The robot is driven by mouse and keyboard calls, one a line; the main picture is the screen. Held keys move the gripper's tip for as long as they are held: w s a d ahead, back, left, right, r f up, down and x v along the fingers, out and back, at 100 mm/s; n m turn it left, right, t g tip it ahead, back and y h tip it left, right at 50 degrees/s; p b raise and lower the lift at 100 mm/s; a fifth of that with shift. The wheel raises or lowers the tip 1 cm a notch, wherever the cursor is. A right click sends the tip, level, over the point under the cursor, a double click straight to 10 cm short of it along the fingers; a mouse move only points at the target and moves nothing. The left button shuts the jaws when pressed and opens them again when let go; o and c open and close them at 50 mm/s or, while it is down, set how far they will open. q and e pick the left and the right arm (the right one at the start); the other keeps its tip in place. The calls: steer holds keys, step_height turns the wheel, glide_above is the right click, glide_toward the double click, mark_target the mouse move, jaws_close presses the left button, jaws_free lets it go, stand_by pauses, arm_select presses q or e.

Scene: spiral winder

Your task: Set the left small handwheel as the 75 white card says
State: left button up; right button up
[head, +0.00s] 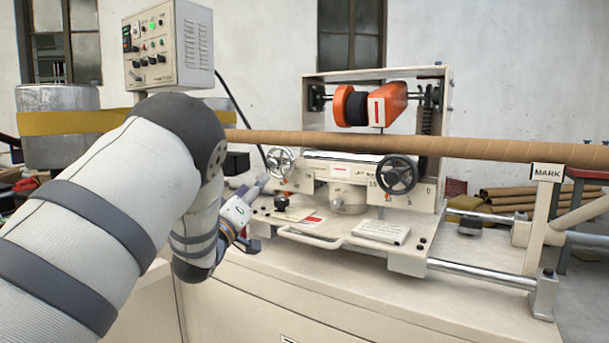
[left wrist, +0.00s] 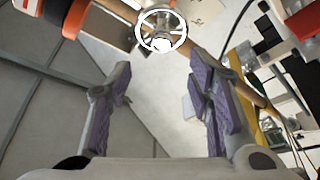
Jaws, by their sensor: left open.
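The left small handwheel (head: 280,161), a pale spoked wheel, is on the front left of the winder carriage. In the left wrist view the handwheel (left wrist: 143,30) is at the top centre, beyond the fingertips. My left gripper (head: 257,213) is open and empty, low and to the left of the handwheel, apart from it. Its two purple-padded fingers (left wrist: 160,88) are spread in the left wrist view. A white card or plate (head: 382,231) lies on the carriage shelf, and a red-marked card (head: 312,221) lies left of it; their writing is too small to read. My right gripper is not in view.
A dark larger handwheel (head: 397,174) is right of the small one. A long brown tube (head: 500,151) runs across above both. A pale loop handle (head: 310,239) sticks out at the carriage front. A control box (head: 168,47) stands at the upper left.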

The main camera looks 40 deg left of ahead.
mark_target(272, 166)
arm_select(q)
steer(key=x, duration=1.1)
steer(key=shift+b, duration=0.3)
jaws_close()
